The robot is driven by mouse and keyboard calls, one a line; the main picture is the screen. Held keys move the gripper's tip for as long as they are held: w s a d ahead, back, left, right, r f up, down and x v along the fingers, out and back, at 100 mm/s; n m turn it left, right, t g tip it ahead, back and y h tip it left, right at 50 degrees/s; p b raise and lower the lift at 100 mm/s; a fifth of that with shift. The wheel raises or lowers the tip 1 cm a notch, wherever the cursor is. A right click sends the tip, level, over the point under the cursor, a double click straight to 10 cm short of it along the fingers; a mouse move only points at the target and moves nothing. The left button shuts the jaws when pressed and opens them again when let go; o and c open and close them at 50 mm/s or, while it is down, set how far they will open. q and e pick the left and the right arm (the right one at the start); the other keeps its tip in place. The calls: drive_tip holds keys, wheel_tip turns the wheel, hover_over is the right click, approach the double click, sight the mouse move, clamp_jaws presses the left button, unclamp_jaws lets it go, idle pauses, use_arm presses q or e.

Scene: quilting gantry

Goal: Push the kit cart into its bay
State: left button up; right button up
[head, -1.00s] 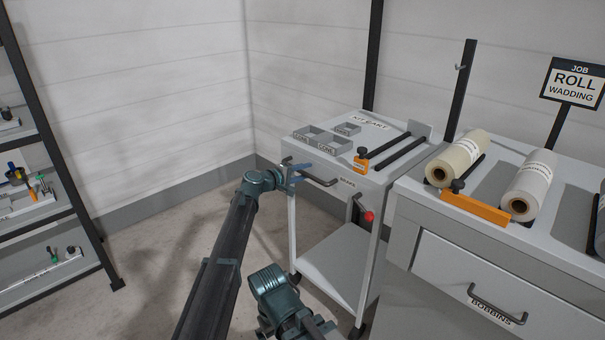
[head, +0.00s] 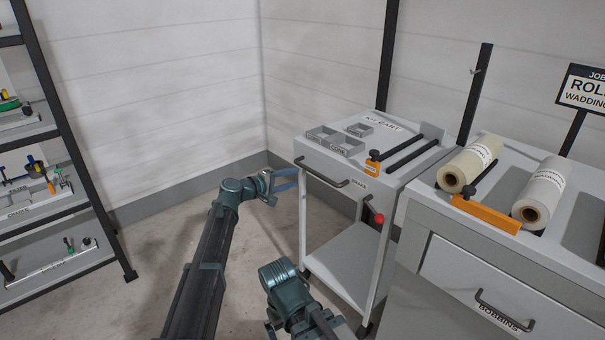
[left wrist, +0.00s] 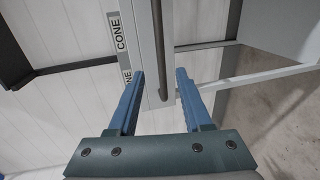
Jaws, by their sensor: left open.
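The kit cart (head: 334,161) is a grey trolley labelled KIT CART, standing near the back wall left of a drawer cabinet. Its dark handle (head: 320,173) crosses the front, and a red knob (head: 379,218) sits below the BRAKE label. My left gripper (head: 294,176) is open, its blue fingers at the left end of the cart front, beside the handle. In the left wrist view the handle (left wrist: 158,45) runs between the lines of the open fingers (left wrist: 160,76); whether they touch it I cannot tell. My right gripper is not visible. I cannot make out a marked bay.
The drawer cabinet (head: 455,262) labelled BOBBINS, carrying wadding rolls (head: 540,192) and an orange bracket (head: 485,214), stands close right of the cart. A dark-framed shelf rack (head: 75,160) is at left. Floor (head: 150,255) between rack and cart is clear.

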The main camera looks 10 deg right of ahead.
use_arm(q)
drive_tip(key=shift+v, duration=1.2)
drive_tip(key=s+a+f+m+g+y, duration=0.25)
drive_tip(key=s+a+f, duration=0.35)
drive_tip(key=s, duration=0.4)
drive_tip(key=s+a+f+m+g+y, duration=0.2)
drive_tip(key=s+a+f+m+y, duration=0.15)
drive_tip(key=s+a+f, duration=0.5)
drive_tip(key=s+a+f+g+y, duration=0.1)
drive_tip(key=s+a+g+y, duration=0.1)
drive_tip(key=s+a+y, duration=0.5)
drive_tip(key=s+a+f+g+y, duration=0.1)
drive_tip(key=s+a+f, duration=0.1)
drive_tip(key=s+a, duration=0.65)
drive_tip(key=s+d+r+m+p, duration=0.1)
drive_tip(key=s+d+r+p, duration=0.1)
drive_tip(key=d+r+p, duration=0.2)
drive_tip(key=s+d+r+m+p, duration=0.1)
drive_tip(key=d+r+p, duration=0.4)
drive_tip(key=r+p, duration=0.6)
drive_tip(key=s+d+r+m+g+p, duration=0.1)
drive_tip(key=s+d+r+p, duration=0.3)
drive_tip(key=r+p, duration=0.4)
drive_tip(key=shift+d+m+y, duration=0.3)
drive_tip(key=shift+d+m, duration=0.2)
drive_tip(key=shift+m, duration=0.1)
drive_tip(key=shift+f, duration=0.1)
